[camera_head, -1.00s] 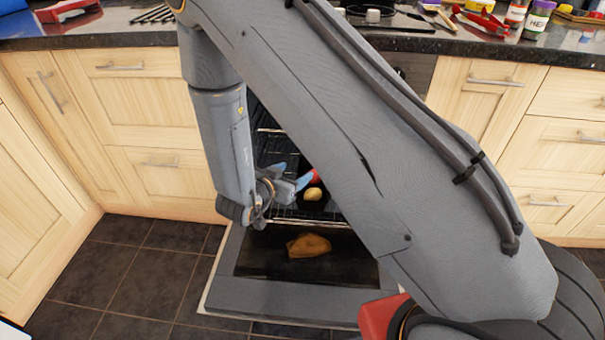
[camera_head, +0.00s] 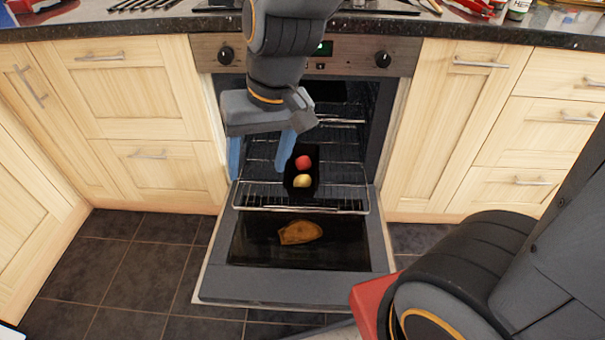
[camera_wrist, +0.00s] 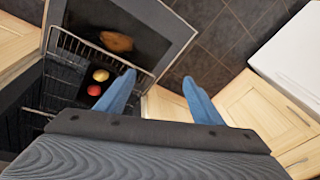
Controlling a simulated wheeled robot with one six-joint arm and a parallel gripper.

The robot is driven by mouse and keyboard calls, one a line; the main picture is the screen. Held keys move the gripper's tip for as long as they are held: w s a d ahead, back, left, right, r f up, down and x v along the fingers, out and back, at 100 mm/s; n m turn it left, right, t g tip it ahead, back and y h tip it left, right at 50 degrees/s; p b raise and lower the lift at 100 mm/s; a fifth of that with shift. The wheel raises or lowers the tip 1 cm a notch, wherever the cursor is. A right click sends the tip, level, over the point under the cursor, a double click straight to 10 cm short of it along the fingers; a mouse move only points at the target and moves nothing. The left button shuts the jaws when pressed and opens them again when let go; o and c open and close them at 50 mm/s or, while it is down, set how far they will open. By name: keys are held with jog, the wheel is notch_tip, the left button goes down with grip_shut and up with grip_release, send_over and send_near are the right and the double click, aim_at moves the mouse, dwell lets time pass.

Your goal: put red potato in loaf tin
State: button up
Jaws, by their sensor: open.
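The red potato (camera_head: 303,162) lies in the dark loaf tin (camera_head: 289,176), which stands on the oven's wire rack. A yellow potato (camera_head: 302,181) lies in front of it in the same tin. Both potatoes show in the wrist view, the red one (camera_wrist: 94,90) nearer my gripper. My gripper (camera_head: 259,166) is open and empty, its blue fingers apart in front of the oven, up and to the left of the tin. In the wrist view my gripper (camera_wrist: 160,84) also holds nothing.
The oven door (camera_head: 290,290) is folded down, with a brown flat piece (camera_head: 300,232) on its inner face. The wire rack (camera_head: 345,197) sticks out above the door. Wooden cabinets flank the oven, and the dark counter (camera_head: 150,25) runs above. The tiled floor at left is clear.

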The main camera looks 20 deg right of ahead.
jog(key=s+d+r+n+g+h, duration=0.1)
jog(key=s+d+r+g, duration=0.1)
jog(key=s+d, duration=0.4)
jog(key=shift+s+r+h, duration=0.3)
jog(key=shift+s, duration=0.85)
jog(key=d+r+m+p, duration=0.2)
jog(key=d+r+p, duration=0.7)
jog(key=p, duration=0.9)
jog(key=shift+d+r+m+h, duration=0.15)
jog(key=shift+r+m+h, duration=0.15)
jog(key=shift+r, duration=0.15)
